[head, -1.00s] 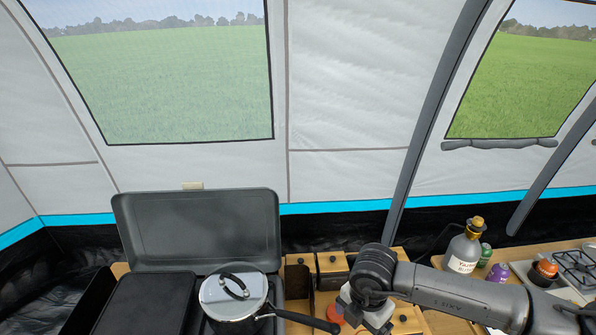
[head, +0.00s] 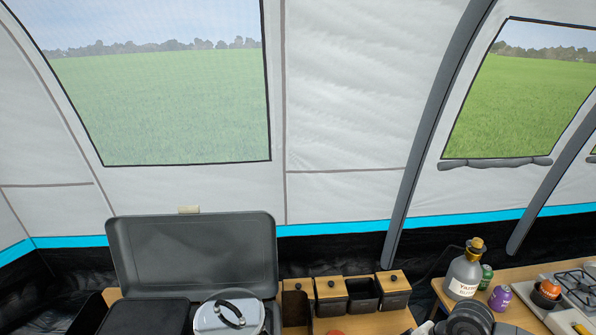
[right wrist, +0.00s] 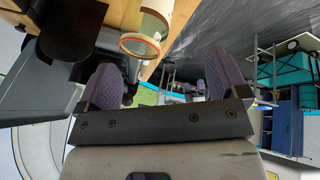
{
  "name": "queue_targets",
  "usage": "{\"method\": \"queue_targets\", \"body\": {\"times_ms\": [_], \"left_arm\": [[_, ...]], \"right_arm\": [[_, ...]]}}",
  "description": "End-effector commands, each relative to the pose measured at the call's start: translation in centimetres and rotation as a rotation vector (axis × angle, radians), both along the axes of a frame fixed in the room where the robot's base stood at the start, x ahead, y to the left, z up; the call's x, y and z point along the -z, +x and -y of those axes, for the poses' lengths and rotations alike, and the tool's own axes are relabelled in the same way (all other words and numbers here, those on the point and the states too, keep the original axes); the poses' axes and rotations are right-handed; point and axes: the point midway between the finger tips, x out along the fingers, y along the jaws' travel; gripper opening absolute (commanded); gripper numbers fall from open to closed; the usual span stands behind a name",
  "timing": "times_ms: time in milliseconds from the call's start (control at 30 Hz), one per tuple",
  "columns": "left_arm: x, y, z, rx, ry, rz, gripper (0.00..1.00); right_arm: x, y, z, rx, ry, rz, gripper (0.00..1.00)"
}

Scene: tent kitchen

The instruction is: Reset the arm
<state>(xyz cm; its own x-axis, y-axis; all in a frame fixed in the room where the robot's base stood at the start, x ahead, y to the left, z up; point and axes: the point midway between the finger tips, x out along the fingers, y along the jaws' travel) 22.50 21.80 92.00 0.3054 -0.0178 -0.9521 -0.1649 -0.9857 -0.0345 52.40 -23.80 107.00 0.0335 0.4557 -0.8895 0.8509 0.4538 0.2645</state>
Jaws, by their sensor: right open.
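My left gripper is in neither view.
A lidded pot (head: 226,315) sits on the open grey camp stove (head: 192,255). Black boxes with wooden lids (head: 330,289) line the table to its right. A grey bottle (head: 464,272), a green can (head: 486,277) and a purple can (head: 500,297) stand farther right beside a gas hob (head: 575,285).

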Motion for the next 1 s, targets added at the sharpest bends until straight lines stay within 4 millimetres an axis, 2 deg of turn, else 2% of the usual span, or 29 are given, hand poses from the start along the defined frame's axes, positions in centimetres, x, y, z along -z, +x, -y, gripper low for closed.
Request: {"method": "queue_targets", "body": {"times_ms": [100, 233, 333, 433, 533, 600, 767, 867, 1000], "left_arm": [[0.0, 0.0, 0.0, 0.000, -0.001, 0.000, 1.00], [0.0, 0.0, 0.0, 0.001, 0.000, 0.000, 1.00], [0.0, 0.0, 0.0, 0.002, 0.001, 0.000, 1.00], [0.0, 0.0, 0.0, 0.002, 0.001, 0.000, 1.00], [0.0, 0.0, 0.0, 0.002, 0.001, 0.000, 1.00], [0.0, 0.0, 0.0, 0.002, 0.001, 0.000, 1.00], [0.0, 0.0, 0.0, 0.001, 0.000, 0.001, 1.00], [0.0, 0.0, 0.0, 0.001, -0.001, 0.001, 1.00], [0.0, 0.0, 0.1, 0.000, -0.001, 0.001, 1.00]], "right_arm": [[0.5, -1.6, -4.2, -0.042, 0.240, 0.057, 0.92], [-0.5, -3.0, -8.3, -0.013, 0.544, 0.175, 0.92], [-2.1, -3.4, -9.7, 0.083, 0.749, 0.290, 0.92], [-3.2, -3.5, -9.6, 0.235, 0.894, 0.410, 0.92], [-3.8, -3.4, -8.0, 0.428, 0.968, 0.523, 0.92], [-3.6, -3.4, -6.1, 0.583, 0.974, 0.592, 0.92], [-1.4, -4.6, -0.5, 0.944, 0.842, 0.701, 0.92], [1.0, -6.5, 3.4, 1.147, 0.667, 0.721, 0.92], [4.6, -11.0, 8.4, 1.357, 0.348, 0.679, 0.92]]}}
